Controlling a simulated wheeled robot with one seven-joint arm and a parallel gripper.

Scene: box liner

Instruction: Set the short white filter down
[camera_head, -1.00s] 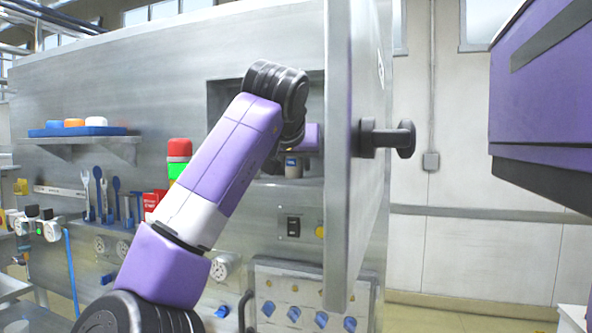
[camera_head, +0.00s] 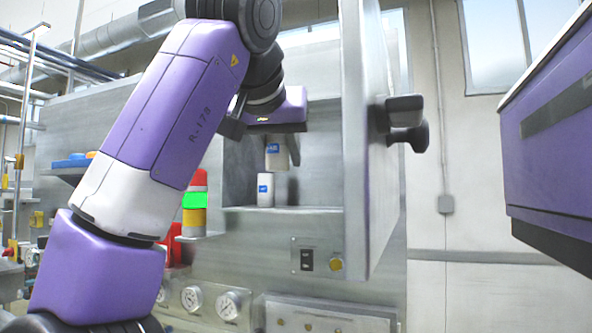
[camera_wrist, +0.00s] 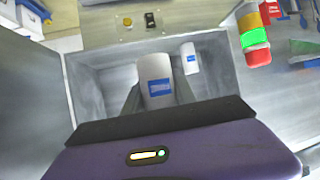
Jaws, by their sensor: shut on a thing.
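The short white filter (camera_head: 277,158), with a blue label, hangs below my gripper (camera_head: 275,144) in the opening of the metal recess. In the wrist view the filter (camera_wrist: 155,75) sticks out from between the dark fingers, and my gripper (camera_wrist: 150,98) is shut on it. A second, slimmer-looking white filter (camera_head: 265,190) with a blue label stands upright on the recess floor, below and slightly left of the held one. In the wrist view this second filter (camera_wrist: 189,58) is to the right, apart from the held one. The held filter's upper end is partly hidden by the fingers.
The recess floor (camera_head: 310,209) is bare to the right of the standing filter. An open metal door (camera_head: 355,150) with a dark handle (camera_head: 405,122) flanks the recess on the right. A red, green and yellow signal light (camera_head: 195,202) stands left of the recess.

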